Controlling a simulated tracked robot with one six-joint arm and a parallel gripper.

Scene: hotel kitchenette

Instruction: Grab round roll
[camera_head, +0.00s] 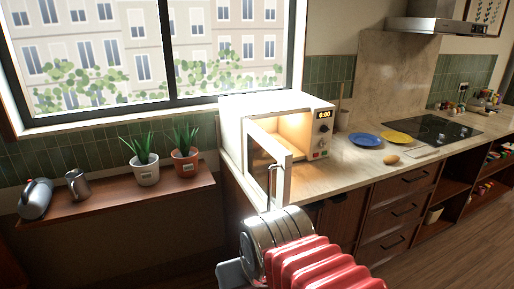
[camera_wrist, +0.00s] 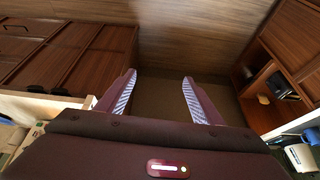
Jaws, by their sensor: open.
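A round, golden-brown roll (camera_head: 391,159) lies on the pale countertop, in front of the yellow plate (camera_head: 397,137) and to the right of the microwave. My gripper (camera_wrist: 159,79) is open in the wrist view, its two striped fingers apart with nothing between them. The roll does not show in the wrist view. In the head view my arm rises in front of the microwave, left of the roll and well apart from it; the fingers cannot be made out there.
The microwave (camera_head: 230,128) stands with its door (camera_head: 268,170) open toward my arm. A blue plate (camera_head: 364,140) lies behind the roll, and a black cooktop (camera_head: 432,129) is to the right. Potted plants (camera_head: 145,173) stand on the left shelf (camera_head: 110,203). Wooden drawers (camera_head: 402,209) are under the counter.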

